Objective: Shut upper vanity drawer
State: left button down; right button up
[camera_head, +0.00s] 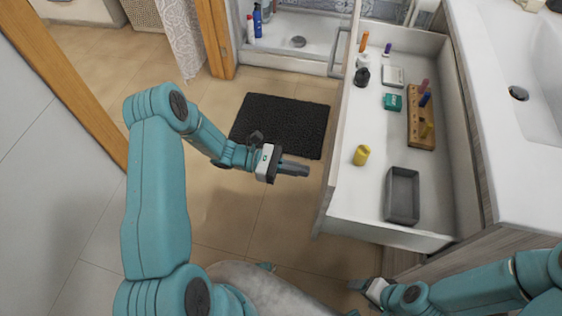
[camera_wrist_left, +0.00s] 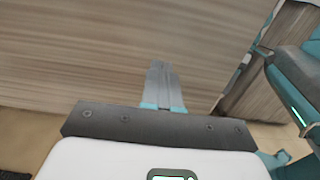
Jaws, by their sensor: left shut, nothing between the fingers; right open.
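The upper vanity drawer (camera_head: 348,195) is pulled far out from under the white counter, its inside open to view. Its wood-grain front (camera_wrist_left: 90,50) fills most of the left wrist view. My left gripper (camera_head: 296,169) is shut and empty, to the left of the drawer front. Its fingertips (camera_wrist_left: 163,75) point at that front in the left wrist view; whether they touch it I cannot tell. My right gripper (camera_head: 364,288) is open, low in the head view, near the drawer's near side.
The drawer holds a grey tray (camera_head: 402,196), a yellow jar (camera_head: 361,155), a wooden holder (camera_head: 421,130), a green box (camera_head: 392,102) and several small bottles. The counter (camera_head: 495,120) with its basin is at right. A black mat (camera_head: 281,125) lies on open floor.

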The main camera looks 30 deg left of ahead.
pick_arm(q)
jog(key=shift+x, duration=1.95)
pick_arm(e)
jog(key=shift+s+a+r, duration=0.1)
jog(key=shift+s+a, duration=0.05)
pick_arm(q)
jog(key=shift+d, duration=0.1)
